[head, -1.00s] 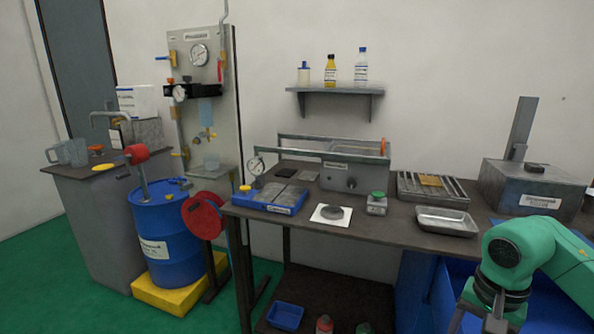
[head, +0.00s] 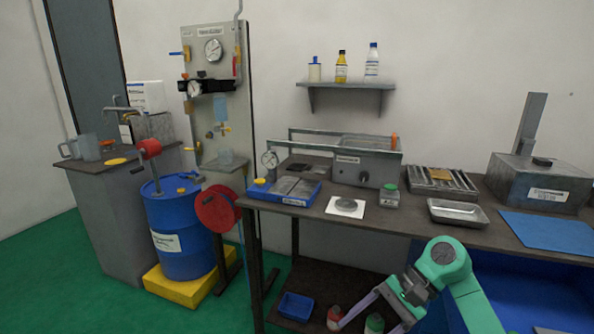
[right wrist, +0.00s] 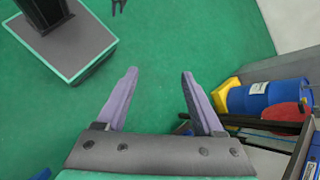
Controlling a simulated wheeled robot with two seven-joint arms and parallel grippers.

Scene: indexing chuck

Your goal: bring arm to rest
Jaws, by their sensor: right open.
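My right gripper (head: 370,324) is low at the bottom of the head view, in front of the workbench's lower shelf. Its green arm comes in from the lower right. In the right wrist view the two pale purple fingers (right wrist: 159,73) stand wide apart with nothing between them, over the green floor. A small dark forked shape (right wrist: 118,6) at the top edge of that view looks like the tips of my left gripper; it is too small and cut off to read. The head view does not show my left arm.
The workbench (head: 405,225) carries a blue tray (head: 262,198), a grey metal tray (head: 458,212) and a blue mat (head: 548,233). Beneath are a blue bin (head: 296,306) and containers close to my right gripper. A blue drum (head: 180,240) stands left. Floor under the fingers is clear.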

